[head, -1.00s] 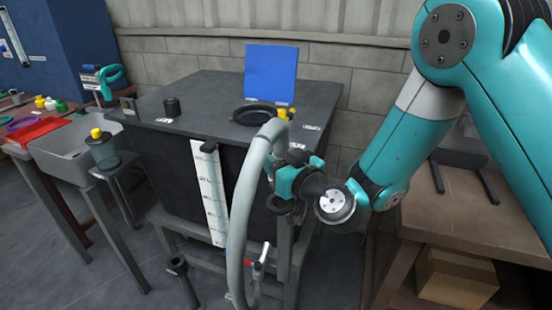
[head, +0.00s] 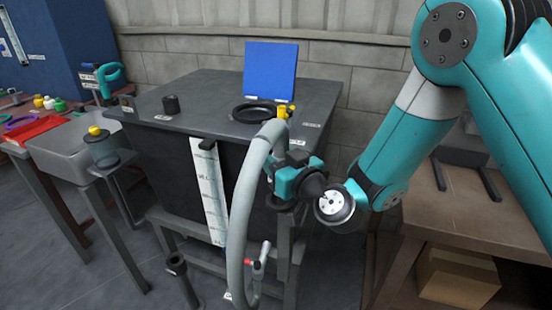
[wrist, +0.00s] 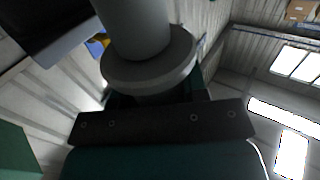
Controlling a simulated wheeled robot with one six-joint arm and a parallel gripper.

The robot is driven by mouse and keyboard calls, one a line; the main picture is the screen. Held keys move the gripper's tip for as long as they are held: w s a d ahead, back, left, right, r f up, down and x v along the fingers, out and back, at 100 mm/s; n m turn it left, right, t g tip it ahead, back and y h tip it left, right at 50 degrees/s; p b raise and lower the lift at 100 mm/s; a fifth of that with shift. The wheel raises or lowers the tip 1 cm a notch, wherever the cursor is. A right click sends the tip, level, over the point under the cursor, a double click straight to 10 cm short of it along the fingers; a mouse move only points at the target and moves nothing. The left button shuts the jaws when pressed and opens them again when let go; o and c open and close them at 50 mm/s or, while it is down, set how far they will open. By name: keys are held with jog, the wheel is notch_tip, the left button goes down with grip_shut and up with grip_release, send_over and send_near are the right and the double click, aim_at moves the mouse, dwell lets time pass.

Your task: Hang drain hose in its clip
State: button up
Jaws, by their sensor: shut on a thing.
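The grey drain hose (head: 239,220) rises from low in front of the dark tank, arches over at the tank's front edge and hangs down again on the right. My gripper (head: 280,178) is shut on the hose just below its bend, in front of the tank's right front corner. In the wrist view the hose (wrist: 135,25) is a thick grey cylinder with a wide collar (wrist: 150,65) close against my jaws. A small dark ring-like part (head: 279,203) shows just below my gripper. I cannot tell whether it is the clip.
The dark tank (head: 215,92) carries a blue panel (head: 270,70), a black ring and yellow knobs. A white scale strip (head: 209,195) is on its front. A floor pipe (head: 177,266) and a red-handled valve (head: 258,262) stand low. A wooden bench (head: 450,215) is right.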

jog(key=shift+f+b, duration=2.7)
jog(key=shift+f, duration=0.05)
jog(key=o, duration=1.2)
jog(key=shift+s, duration=0.1)
